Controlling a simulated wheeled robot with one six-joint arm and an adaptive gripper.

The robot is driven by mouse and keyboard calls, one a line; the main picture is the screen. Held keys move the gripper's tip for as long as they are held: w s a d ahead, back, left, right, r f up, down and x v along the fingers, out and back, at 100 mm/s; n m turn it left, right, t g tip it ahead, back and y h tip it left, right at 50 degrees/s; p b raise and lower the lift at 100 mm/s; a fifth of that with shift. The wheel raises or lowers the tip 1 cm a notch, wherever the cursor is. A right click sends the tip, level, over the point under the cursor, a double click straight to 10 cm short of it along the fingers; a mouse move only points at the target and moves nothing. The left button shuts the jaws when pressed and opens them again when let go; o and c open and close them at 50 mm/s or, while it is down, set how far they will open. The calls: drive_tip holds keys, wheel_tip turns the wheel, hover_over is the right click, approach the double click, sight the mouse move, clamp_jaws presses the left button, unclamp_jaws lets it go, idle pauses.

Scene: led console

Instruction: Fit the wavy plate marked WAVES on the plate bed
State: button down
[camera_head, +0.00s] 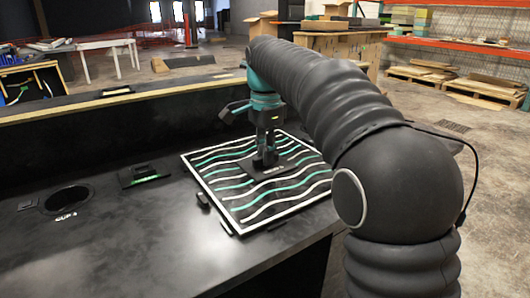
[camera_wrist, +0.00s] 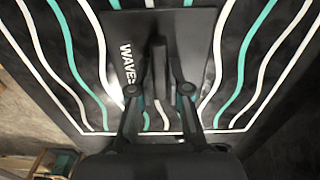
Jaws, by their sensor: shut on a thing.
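The wavy plate (camera_head: 225,186) is a dark square with a white border and white and teal wavy stripes. It lies at the front right of the black console and fills most of the wrist view (camera_wrist: 65,45). A dark pad at its middle (camera_wrist: 118,30) carries the word WAVES and an upright grip. My gripper (camera_head: 265,160) is shut on that grip; its fingers also show in the wrist view (camera_wrist: 160,82). Small dark tabs, perhaps of the plate bed (camera_head: 203,200), show at the plate's left edge. The rest of the bed is hidden, and I cannot tell whether the plate is seated.
The black console (camera_head: 140,235) has a round cup hole (camera_head: 68,199) at left and a small dark block with a green label (camera_head: 143,174) left of the plate. A raised ledge (camera_head: 120,100) runs behind. The console's front edge is close to the plate.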

drive_tip(key=shift+f, duration=0.25)
idle(0.5)
drive_tip(key=c, duration=1.1)
unclamp_jaws()
drive_tip(key=shift+o, duration=0.2)
drive_tip(key=shift+f, duration=0.1)
wheel_tip(320, 180, up, 6)
drive_tip(key=shift+r, duration=0.8)
drive_tip(key=shift+s+d, duration=0.1)
